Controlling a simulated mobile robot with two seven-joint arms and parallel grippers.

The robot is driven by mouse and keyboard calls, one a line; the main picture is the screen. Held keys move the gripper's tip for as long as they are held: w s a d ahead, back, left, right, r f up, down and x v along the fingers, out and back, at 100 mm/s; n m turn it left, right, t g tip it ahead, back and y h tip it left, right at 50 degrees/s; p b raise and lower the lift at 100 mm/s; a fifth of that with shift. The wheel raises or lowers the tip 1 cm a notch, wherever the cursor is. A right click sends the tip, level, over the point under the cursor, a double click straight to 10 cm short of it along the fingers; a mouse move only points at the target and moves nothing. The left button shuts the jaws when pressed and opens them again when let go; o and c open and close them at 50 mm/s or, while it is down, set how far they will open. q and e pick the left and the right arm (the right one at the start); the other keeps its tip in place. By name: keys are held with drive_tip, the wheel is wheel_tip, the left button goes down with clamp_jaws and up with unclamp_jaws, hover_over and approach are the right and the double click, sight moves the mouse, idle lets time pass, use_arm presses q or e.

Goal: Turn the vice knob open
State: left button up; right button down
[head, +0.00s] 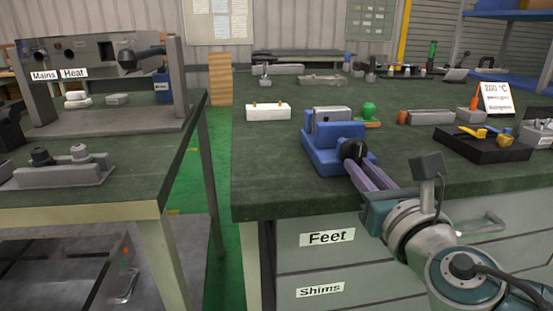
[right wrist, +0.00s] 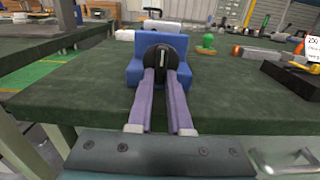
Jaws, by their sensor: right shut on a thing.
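The blue vice (head: 322,155) stands near the front left corner of the right-hand bench, with a grey block (head: 332,117) at its top. Its black round knob (head: 354,150) faces the bench's front edge. My right gripper (head: 358,160) reaches in from the lower right, and its purple fingers are shut on the knob. In the right wrist view the knob (right wrist: 161,60) sits between the two fingertips, with a pale mark running upright on its face. The blue vice body (right wrist: 120,75) is right behind it. My left gripper is not in view.
A white block (head: 268,112) lies behind the vice to the left. A green knobbed part (head: 369,111) stands to its right. A black tray (head: 482,147) with yellow tools and a "200 °C" sign (head: 495,98) are farther right. Drawers labelled "Feet" and "Shims" are below the bench top.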

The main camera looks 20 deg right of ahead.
idle(0.5)
drive_tip(key=c, duration=0.8)
unclamp_jaws()
drive_tip(key=shift+c, duration=0.2)
drive_tip(key=v, duration=1)
drive_tip(key=shift+p, duration=0.45)
drive_tip(key=shift+d+r, duration=0.1)
drive_tip(key=shift+d, duration=0.05)
